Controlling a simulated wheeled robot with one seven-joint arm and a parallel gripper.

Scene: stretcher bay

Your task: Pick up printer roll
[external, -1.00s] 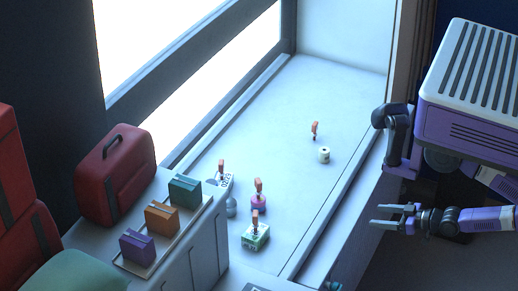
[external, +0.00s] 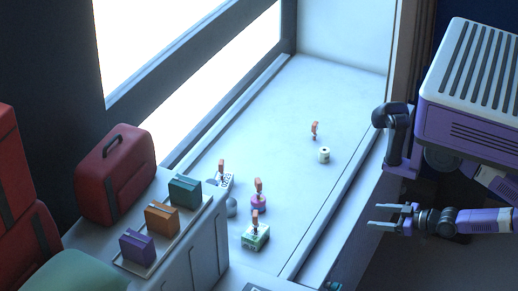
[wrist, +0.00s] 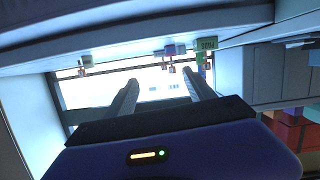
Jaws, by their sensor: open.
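A small white roll with a dark hole in its top (external: 324,155), which looks like the printer roll, stands on the pale ledge (external: 290,120) in the external view. A small orange-topped item (external: 314,129) is just behind it. My gripper (external: 372,216) is open and empty, to the right of the ledge and apart from the roll. Its two spread fingers also show in the wrist view (wrist: 160,82).
A green-white box (external: 256,238), a pink round item (external: 258,203) and a white labelled item (external: 225,181) stand on the near ledge with orange-topped pieces. A tray of coloured boxes (external: 160,242) and a red bag (external: 116,175) are left. The ledge's raised edge lies between gripper and roll.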

